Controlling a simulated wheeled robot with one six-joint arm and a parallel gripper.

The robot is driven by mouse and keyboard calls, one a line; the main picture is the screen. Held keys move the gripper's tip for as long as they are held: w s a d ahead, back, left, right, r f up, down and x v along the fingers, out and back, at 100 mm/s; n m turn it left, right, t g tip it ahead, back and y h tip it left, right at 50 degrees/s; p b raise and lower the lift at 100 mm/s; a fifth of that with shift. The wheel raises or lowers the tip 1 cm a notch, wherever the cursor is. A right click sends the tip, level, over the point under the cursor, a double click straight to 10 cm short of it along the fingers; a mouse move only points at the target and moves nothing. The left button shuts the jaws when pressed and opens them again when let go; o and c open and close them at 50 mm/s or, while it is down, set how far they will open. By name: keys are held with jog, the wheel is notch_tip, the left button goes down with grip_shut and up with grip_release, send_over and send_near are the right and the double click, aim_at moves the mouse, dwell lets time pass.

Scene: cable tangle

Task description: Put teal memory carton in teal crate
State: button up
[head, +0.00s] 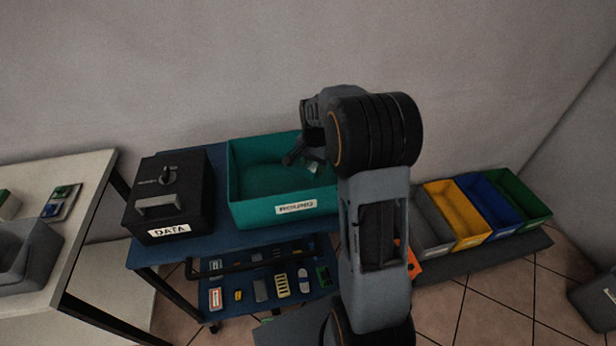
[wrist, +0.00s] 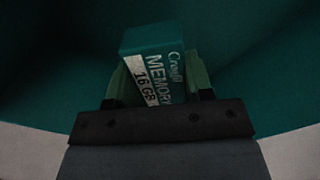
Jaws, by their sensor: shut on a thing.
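My gripper (head: 297,158) is over the right part of the crate, seen from the side. The crate's teal inside (wrist: 50,70) fills the wrist view behind the carton. My arm hides the crate's right end. I cannot tell whether the carton touches the crate.
A black box (head: 170,195) labelled "DATA" stands left of the crate on the blue cart (head: 215,244). Small parts lie on the lower shelf. A white table (head: 85,205) is at left. Grey, yellow (head: 458,215), blue and green bins stand at right.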

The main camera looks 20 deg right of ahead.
aim_at(314, 183)
jog(key=shift+f, duration=2.55)
jog(key=shift+f, duration=0.15)
jog(key=o, duration=0.9)
notch_tip(314, 183, up, 12)
jog(key=shift+f+p, duration=0.2)
jog(key=shift+p, duration=0.1)
jog(key=shift+s+a+r+n, duration=0.5)
jog(key=shift+s+a+r, duration=0.2)
jog(key=shift+s+r, duration=0.15)
jog(key=shift+s+a+r+n+t, duration=0.1)
jog(key=shift+s+a+n+t, duration=0.4)
jog(key=shift+s+a+n, duration=1.85)
jog(key=shift+s+a+r+n+t, duration=0.1)
jog(key=shift+s+a+n+t, duration=0.65)
jog(key=shift+s, duration=2.75)
jog(key=shift+s+a+n+t, duration=0.25)
jog(key=shift+s+a+n, duration=1.65)
jog(key=shift+s, duration=1.05)
jog(key=shift+d, duration=0.2)
